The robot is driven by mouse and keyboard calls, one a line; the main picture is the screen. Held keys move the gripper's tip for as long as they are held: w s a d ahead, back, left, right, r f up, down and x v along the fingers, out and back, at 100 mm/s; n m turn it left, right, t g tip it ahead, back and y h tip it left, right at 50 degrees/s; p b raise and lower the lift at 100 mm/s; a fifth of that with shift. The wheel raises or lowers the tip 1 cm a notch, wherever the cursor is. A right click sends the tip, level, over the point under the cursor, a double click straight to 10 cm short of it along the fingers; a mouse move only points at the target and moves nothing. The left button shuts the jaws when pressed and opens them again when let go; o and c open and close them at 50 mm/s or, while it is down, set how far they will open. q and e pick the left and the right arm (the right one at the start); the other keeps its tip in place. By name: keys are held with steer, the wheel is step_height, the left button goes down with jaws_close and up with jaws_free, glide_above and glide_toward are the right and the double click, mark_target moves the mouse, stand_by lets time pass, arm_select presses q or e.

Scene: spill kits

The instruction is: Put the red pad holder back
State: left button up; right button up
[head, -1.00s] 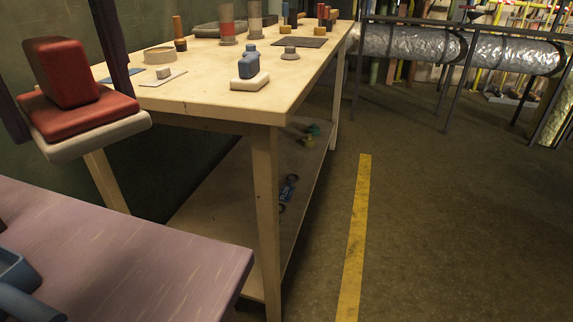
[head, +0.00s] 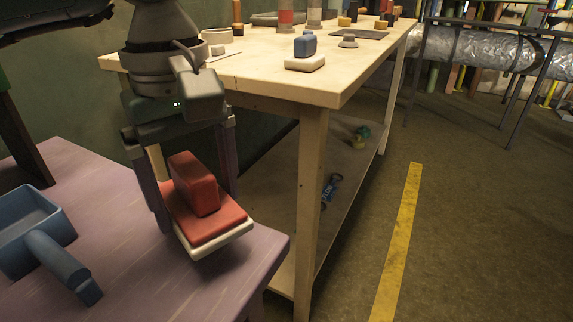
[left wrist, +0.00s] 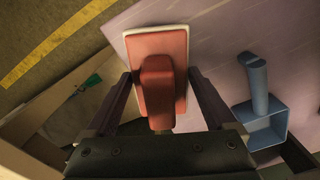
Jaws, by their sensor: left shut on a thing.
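The red pad holder (head: 195,184), a red block grip on a red plate with a white pad (head: 216,241) under it, is in my left gripper (head: 200,206). The fingers are on either side of it. It is at the right corner of the purple table (head: 105,205); I cannot tell whether the pad touches the top. In the left wrist view the holder (left wrist: 158,85) lies between the two fingers, near the table's edge. My right gripper is not in view.
A blue scoop (head: 30,228) lies on the purple table at left. A pale wooden table (head: 265,85) stands behind, with a blue pad holder (head: 305,46) and several other items. Its lower shelf (head: 285,195) holds small things. The floor at right is open.

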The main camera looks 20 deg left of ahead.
mark_target(190, 167)
arm_select(q)
steer(key=shift+f+b, duration=0.4)
steer(key=shift+f, duration=1.6)
steer(key=shift+f, duration=0.15)
steer(key=o, duration=1)
steer(key=shift+r, duration=0.4)
step_height(190, 167, up, 12)
steer(key=p, duration=0.2)
steer(key=shift+f+p, duration=0.2)
steer(key=shift+p, duration=0.1)
